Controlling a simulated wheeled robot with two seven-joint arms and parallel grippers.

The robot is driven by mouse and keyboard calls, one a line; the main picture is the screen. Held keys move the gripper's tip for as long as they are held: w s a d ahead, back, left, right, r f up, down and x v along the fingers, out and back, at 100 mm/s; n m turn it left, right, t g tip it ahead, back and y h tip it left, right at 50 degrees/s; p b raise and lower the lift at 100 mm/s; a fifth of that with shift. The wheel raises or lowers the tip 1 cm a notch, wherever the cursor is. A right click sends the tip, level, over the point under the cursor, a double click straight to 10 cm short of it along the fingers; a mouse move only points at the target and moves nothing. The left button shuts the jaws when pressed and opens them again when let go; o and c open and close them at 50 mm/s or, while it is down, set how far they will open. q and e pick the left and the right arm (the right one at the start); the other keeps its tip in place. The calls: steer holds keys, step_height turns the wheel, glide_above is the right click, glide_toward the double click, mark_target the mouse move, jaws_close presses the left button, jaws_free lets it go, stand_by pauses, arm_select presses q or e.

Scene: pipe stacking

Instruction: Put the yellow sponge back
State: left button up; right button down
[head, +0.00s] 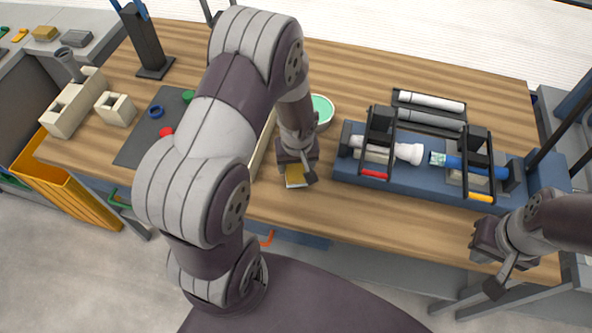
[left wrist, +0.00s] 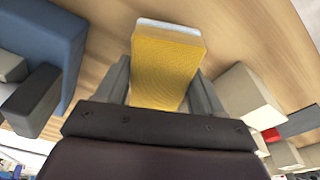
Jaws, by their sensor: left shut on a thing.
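The yellow sponge (head: 296,179) is held in my left gripper (head: 297,171) above the wooden table, near its front edge and left of the blue pipe fixture. In the left wrist view the yellow sponge (left wrist: 165,65) fills the space between the two grey fingers of my left gripper (left wrist: 165,85), with a pale strip at its far end. My right gripper (head: 497,272) is at the lower right, by the table's front right corner, away from the sponge. Its fingers are too unclear to tell their opening.
The blue fixture (head: 344,170) with pipes and clamps stands to the right. A green-filled round dish (head: 322,108) is behind my left gripper. A dark mat (head: 140,146), beige blocks (head: 68,112) and a yellow crate (head: 70,198) are at the left. Bare table shows in front of the fixture.

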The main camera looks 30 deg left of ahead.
mark_target(296, 170)
arm_select(q)
step_height(296, 170, down, 2)
steer(key=shift+s+f, duration=0.1)
steer(key=shift+f, duration=0.3)
steer(key=shift+f+b, duration=0.1)
steer(key=shift+b, duration=0.2)
steer(key=o, duration=0.9)
steer(key=shift+o, duration=0.2)
